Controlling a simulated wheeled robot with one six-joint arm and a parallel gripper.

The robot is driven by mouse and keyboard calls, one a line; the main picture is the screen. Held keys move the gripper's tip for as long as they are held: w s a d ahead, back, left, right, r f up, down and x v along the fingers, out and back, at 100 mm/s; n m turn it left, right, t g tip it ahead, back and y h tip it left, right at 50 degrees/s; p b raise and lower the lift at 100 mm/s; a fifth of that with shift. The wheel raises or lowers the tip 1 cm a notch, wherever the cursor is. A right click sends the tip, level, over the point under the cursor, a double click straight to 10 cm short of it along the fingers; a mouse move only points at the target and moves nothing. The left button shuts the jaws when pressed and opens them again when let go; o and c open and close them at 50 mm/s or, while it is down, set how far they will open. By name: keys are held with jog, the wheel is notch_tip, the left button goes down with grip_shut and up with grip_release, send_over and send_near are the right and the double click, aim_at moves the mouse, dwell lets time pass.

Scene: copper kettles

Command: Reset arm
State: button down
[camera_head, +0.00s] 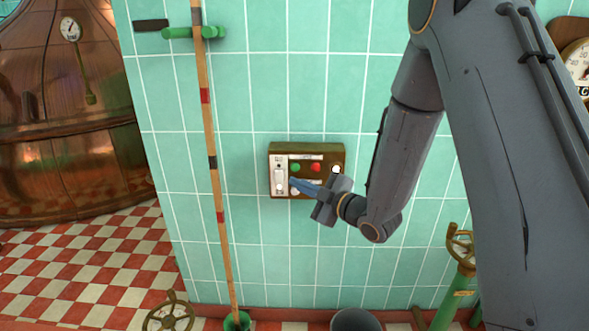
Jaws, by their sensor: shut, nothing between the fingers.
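My arm comes down from the upper right, and my gripper (294,182) is shut with nothing held. Its blue fingers point left, in front of the lower part of a brown control box (336,153) on the green tiled wall. The box has a pale panel with a green button (295,168), a red button (316,167) and a white switch (279,178) at its left. The fingers and gripper body hide part of the lower panel. I cannot tell whether the fingertips touch the box.
A striped pole (209,120) stands against the tiled wall (290,60) left of the box. A copper kettle (65,120) stands at the left. Below are a handwheel (168,316), a dark bucket (356,320) and a green valve (449,290). The checkered floor (90,265) at left is clear.

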dwell(0.3)
jog(key=s+d+f+m+g+h, duration=0.2)
jog(key=s+d+m+h, duration=0.1)
jog(key=d+m+h, duration=0.3)
jog(key=s+d+f+m+g+h, duration=0.2)
jog(key=s+d+m+h, duration=0.2)
jog(key=d, duration=0.5)
jog(key=s+d+m+g+h, duration=0.2)
jog(key=s+m+g, duration=0.6)
jog(key=s, duration=1.5)
jog(key=shift+s+d+r+m, duration=0.2)
jog(key=shift+s+d+m, duration=0.15)
jog(key=shift+d, duration=0.35)
